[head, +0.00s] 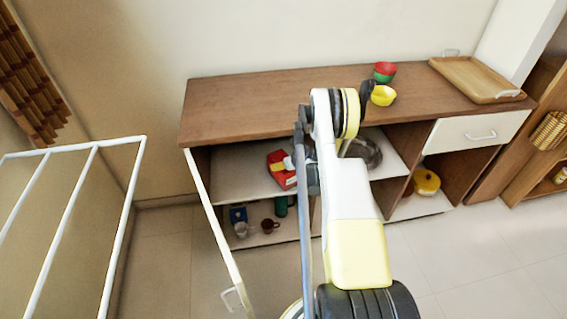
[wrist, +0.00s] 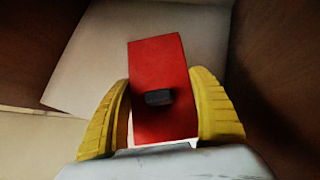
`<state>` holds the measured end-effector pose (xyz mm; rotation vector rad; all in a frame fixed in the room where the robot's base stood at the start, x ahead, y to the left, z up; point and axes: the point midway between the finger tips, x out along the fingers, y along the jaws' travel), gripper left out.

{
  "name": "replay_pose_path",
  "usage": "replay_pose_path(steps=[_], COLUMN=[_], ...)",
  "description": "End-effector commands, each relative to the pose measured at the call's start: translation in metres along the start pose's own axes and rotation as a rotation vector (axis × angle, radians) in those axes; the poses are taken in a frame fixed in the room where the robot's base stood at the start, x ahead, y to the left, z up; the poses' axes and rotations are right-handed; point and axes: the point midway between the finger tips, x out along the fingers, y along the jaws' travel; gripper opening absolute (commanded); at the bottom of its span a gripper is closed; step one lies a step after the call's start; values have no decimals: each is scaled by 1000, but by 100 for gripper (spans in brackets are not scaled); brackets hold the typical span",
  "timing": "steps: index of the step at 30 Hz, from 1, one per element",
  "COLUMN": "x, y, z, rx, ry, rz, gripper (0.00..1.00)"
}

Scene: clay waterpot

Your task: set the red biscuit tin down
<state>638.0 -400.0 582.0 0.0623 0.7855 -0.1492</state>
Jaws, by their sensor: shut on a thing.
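The red biscuit tin (wrist: 160,58) stands out as a plain red block between the two yellow fingers of my gripper (wrist: 160,82) in the wrist view. My gripper is shut on it. In the head view the red tin (head: 275,157) is inside the upper left compartment of the wooden cabinet, left of my arm. The pale shelf (head: 235,180) lies below it. I cannot tell whether the tin touches the shelf. The gripper's fingers are small and partly covered in the head view.
On the cabinet top (head: 240,105) are bowls (head: 383,95) and a wooden tray (head: 475,78). An open white door (head: 215,225) stands at the cabinet's left. The upper left shelf has bare room.

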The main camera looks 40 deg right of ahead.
Motion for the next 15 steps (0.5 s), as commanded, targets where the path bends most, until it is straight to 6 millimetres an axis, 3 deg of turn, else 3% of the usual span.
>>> replay_pose_path(steps=[1, 3, 12, 15], x=[0, 0, 0, -9], y=[0, 0, 0, 0], z=[-1, 0, 0, 3], rx=[0, 0, 0, 0], ry=[0, 0, 0, 0], rz=[0, 0, 0, -1], gripper=[74, 92, 92, 92])
